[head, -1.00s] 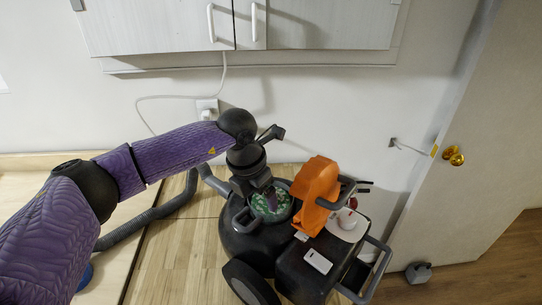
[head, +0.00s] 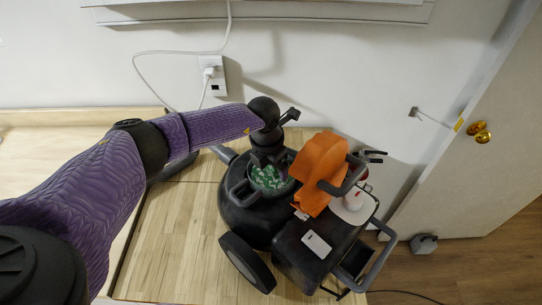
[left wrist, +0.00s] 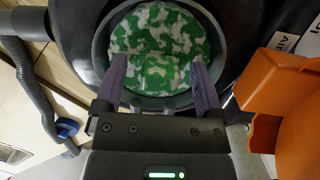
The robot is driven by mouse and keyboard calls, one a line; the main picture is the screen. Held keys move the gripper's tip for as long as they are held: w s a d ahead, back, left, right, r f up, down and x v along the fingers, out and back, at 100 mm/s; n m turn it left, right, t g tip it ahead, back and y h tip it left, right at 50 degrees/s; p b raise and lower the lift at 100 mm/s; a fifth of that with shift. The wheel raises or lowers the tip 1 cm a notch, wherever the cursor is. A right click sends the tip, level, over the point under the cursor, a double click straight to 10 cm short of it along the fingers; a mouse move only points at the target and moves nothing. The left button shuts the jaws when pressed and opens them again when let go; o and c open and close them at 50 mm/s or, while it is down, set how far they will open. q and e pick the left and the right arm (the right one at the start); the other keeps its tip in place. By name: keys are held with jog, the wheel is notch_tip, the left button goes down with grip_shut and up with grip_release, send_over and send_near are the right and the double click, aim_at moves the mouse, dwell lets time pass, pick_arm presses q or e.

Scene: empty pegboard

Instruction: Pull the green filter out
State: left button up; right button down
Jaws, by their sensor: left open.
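The green filter (head: 268,178) is a green and white mottled round piece seated in the round opening of a black vacuum cleaner (head: 240,212). In the left wrist view the filter (left wrist: 158,42) fills the opening, with a raised fold in its near middle. My left gripper (left wrist: 160,78) is open, its two purple fingers over the near part of the filter with the fold between their tips. I cannot tell whether the fingers touch it. In the head view the left gripper (head: 268,172) points down into the opening and partly hides the filter. My right gripper is not in view.
An orange part (head: 322,170) stands right of the opening, close to my left gripper. A grey hose (left wrist: 38,90) lies to the left in the wrist view. A wall outlet (head: 212,74) with a white cord is behind. Bare wooden surface (head: 180,230) lies left of the vacuum.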

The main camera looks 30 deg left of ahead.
pick_arm(q)
jog(key=shift+w, duration=0.1)
jog(key=shift+c, duration=0.3)
grip_shut()
jog(key=shift+r+p, duration=2.85)
jog(key=shift+r, duration=0.5)
jog(key=shift+f, duration=0.1)
